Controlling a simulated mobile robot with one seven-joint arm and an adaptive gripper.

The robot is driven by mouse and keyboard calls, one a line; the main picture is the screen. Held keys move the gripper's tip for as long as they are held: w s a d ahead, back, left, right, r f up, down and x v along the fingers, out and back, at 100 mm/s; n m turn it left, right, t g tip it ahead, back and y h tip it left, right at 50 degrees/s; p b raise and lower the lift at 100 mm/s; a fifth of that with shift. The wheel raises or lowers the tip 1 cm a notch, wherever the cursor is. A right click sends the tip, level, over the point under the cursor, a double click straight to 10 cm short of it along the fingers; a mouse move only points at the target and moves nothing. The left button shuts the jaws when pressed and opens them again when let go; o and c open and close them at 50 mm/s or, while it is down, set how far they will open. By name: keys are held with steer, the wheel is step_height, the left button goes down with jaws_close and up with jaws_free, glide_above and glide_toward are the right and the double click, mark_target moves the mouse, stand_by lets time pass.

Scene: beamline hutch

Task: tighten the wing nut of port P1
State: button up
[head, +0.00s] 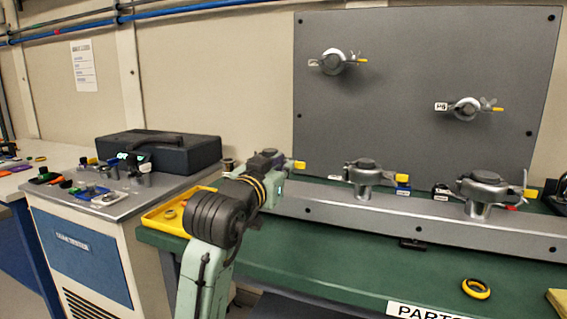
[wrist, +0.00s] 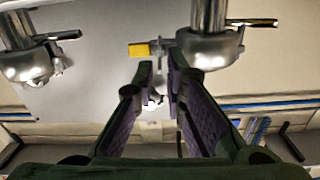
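In the wrist view, a clamped port (wrist: 208,52) stands just above and right of my fingertips. A yellow-tipped bolt (wrist: 140,50) sticks out on its left. A small silver part, seemingly the wing nut (wrist: 154,101), shows between my fingers. My gripper (wrist: 161,66) is open around it, with no clear contact from either pad. In the head view, my wrist partly hides this leftmost rail port; its yellow tip (head: 299,165) shows. I cannot read a P1 label.
Other clamped ports stand on the rail, a middle one (head: 365,172) and a right one (head: 488,190). A grey panel (head: 400,130) behind carries two more. A yellow tray (head: 165,215) lies left; the green bench (head: 350,255) is mostly clear in front.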

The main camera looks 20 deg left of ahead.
steer(key=shift+w+d, duration=0.1)
steer(key=shift+w, duration=0.55)
steer(key=shift+c, duration=0.6)
jaws_close()
